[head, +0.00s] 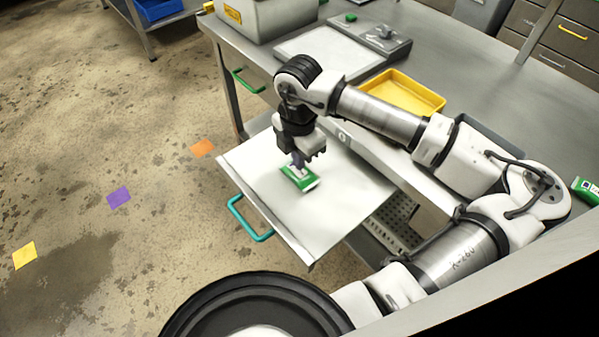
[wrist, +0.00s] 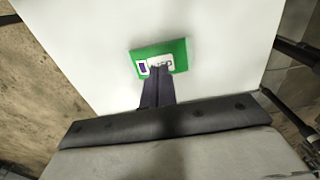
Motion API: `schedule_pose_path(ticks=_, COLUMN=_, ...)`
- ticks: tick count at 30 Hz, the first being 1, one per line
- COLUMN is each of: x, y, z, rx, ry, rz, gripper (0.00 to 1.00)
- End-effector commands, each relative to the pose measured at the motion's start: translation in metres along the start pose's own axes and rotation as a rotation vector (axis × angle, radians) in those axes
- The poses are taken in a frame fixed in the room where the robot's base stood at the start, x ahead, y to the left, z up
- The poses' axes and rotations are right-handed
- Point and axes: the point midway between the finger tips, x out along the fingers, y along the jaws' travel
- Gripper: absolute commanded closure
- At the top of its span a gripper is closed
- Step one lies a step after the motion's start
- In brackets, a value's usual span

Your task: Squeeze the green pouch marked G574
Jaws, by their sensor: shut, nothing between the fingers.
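A green pouch (head: 300,180) with a white label lies flat on a pull-out white shelf (head: 331,206) in the head view. The pouch (wrist: 178,52) also shows in the wrist view, with its label partly covered by my fingertips; the marking is too small and blurred to read fully. My gripper (head: 298,163) points down over the pouch. In the wrist view my gripper (wrist: 157,72) has its dark fingers together at the pouch's near edge, with nothing between them. I cannot tell whether the tips touch the pouch.
The shelf has a teal handle (head: 250,220) at its front. A yellow tray (head: 402,92), a scale-like device (head: 345,45) and a grey bin (head: 262,15) stand on the steel bench. Another green pouch (head: 586,190) lies at the far right. Open floor lies to the left.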

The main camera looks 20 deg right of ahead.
Motion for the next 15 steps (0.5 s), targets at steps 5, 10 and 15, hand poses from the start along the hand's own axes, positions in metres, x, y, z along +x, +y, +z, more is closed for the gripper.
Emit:
schedule_pose_path(ticks=5, x=0.0000, y=0.0000, z=0.0000, rx=0.000, ry=0.000, rz=0.000, gripper=1.00)
schedule_pose_path(ticks=10, x=0.0016, y=0.0000, z=0.0000, rx=0.000, ry=0.000, rz=0.000, gripper=1.00)
schedule_pose_path(ticks=15, x=0.0057, y=0.0000, z=0.0000, rx=0.000, ry=0.000, rz=0.000, gripper=1.00)
